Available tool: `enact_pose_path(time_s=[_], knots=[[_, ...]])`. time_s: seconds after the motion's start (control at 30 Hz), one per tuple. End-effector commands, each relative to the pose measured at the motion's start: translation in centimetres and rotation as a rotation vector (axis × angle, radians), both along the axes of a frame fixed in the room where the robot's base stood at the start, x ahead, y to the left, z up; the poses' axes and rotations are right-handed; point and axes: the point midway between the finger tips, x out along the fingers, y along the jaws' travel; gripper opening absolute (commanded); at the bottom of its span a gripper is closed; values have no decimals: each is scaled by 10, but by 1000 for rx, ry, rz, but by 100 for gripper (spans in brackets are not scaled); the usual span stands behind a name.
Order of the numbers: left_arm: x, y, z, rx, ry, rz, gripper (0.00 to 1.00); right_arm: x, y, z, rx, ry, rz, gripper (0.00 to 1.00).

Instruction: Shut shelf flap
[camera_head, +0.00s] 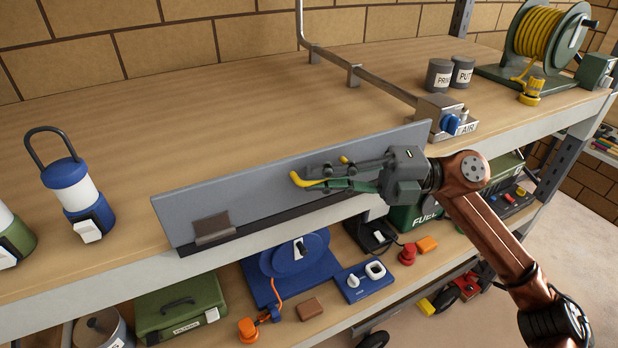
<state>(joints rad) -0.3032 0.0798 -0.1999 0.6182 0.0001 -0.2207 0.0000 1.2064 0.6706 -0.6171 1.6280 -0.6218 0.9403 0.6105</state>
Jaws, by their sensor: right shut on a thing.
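The shelf flap (250,187) is a long grey panel along the front edge of the upper shelf, in the middle of the head view. It stands tilted, its broad face towards me, with a dark strip along its lower edge and a brown bracket (213,228) at its lower left corner. My right gripper (318,170) reaches in from the right and lies across the right half of the flap's face. Its yellow-tipped fingers are shut on the flap; the exact contact is partly hidden by the fingers. My left gripper is not in view.
Blue lantern (75,190) stands left on the upper shelf (190,110). Grey pots (440,75), an air fitting (447,117) on a pipe and a yellow hose reel (545,35) are right. The lower shelf holds a green case (180,305) and blue tool (295,260).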

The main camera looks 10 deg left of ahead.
Motion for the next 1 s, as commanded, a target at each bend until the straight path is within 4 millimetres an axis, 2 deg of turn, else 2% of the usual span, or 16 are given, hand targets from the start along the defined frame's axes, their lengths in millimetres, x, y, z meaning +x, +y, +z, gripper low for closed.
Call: enact_pose_path(time_s=[0.5, 0.53, 0.77, 1.0], knots=[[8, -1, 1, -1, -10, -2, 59, 2, -3, 2, -7, 13, -8, 0], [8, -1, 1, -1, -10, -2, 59, 2, -3, 2, -7, 13, -8, 10], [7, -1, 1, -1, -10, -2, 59, 2, -3, 1, -8, 12, -7, 26], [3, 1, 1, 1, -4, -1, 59, 2, -3, 1, -9, 12, -7, 26]])
